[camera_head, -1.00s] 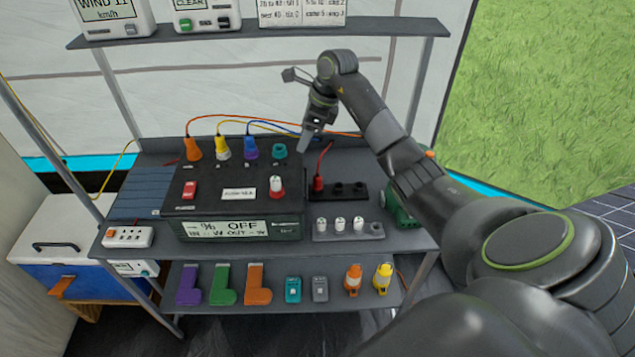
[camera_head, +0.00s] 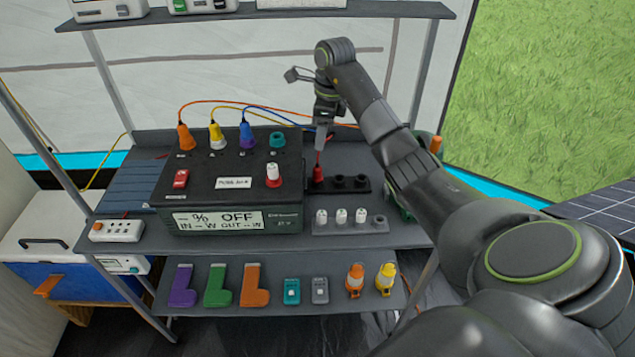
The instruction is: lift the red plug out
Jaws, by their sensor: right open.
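The red plug (camera_head: 318,174) stands upright in the left end of a small black socket strip (camera_head: 349,184). Its cable is mostly hidden behind my gripper. My right gripper (camera_head: 321,146) is open and points down just above the red plug, apart from it as far as I can tell. One finger hides most of the other. The strip's other sockets look empty. My left gripper is not in view.
Left of the strip is a black power box (camera_head: 232,220) with orange, yellow and blue plugs and a teal socket on top. A grey rack (camera_head: 381,227) with white pegs stands in front. A green object (camera_head: 401,207) is partly behind my arm.

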